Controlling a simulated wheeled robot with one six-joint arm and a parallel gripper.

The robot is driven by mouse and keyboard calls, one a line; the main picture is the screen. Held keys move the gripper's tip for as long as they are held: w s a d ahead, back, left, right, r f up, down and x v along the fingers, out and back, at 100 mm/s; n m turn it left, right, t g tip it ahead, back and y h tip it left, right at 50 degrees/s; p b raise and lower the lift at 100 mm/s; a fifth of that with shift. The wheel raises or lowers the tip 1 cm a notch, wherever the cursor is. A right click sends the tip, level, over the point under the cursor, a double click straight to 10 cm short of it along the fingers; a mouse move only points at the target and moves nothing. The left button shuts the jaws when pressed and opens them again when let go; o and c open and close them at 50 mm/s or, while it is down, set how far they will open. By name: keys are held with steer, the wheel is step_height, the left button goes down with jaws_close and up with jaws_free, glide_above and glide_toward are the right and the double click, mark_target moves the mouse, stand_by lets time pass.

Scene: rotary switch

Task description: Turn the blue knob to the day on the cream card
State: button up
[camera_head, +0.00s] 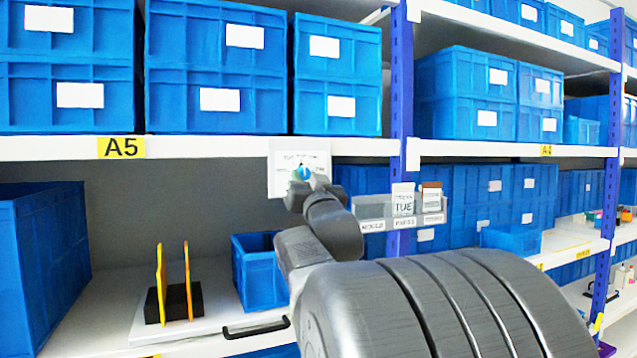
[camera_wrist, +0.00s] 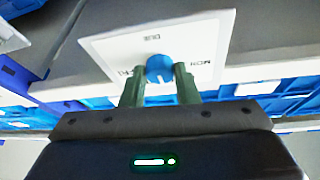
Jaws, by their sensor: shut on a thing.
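The blue knob (camera_head: 302,171) sits on a white dial panel (camera_head: 284,182) at the shelf edge. In the wrist view the blue knob (camera_wrist: 160,66) is between the two fingers of my gripper (camera_wrist: 159,84), which is shut on it. The panel (camera_wrist: 215,30) carries small day labels; one reads MON, and others are too small or partly covered to read surely. The knob's pointer direction is unclear. A cream card (camera_head: 403,200) reading TUE stands in a grey holder (camera_head: 375,208) right of the panel. My gripper is largely hidden behind my arm in the head view.
A second card with a brown top (camera_head: 431,196) stands beside the cream one. Blue bins (camera_head: 215,70) fill the shelf above. A small blue bin (camera_head: 258,270) and a black stand with yellow uprights (camera_head: 172,300) are on the lower shelf.

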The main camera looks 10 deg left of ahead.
steer(key=n+y, duration=0.1)
steer(key=n, duration=0.3)
steer(key=shift+w+d+g+y, duration=0.15)
steer(key=shift+d+g+y, duration=0.05)
steer(key=shift+g+y, duration=0.2)
steer(key=shift+w+d+n+g+y+p, duration=0.1)
steer(key=shift+n+g+y+p, duration=0.45)
steer(key=shift+n, duration=1.1)
steer(key=shift+d+n+g+y+p, duration=0.1)
steer(key=shift+n+g+y, duration=0.7)
steer(key=shift+n, duration=0.85)
steer(key=o, duration=1)
steer(key=b+v, duration=0.1)
steer(key=v, duration=1.2)
steer(key=shift+s+d+f, duration=0.15)
steer(key=shift+s+d, duration=0.1)
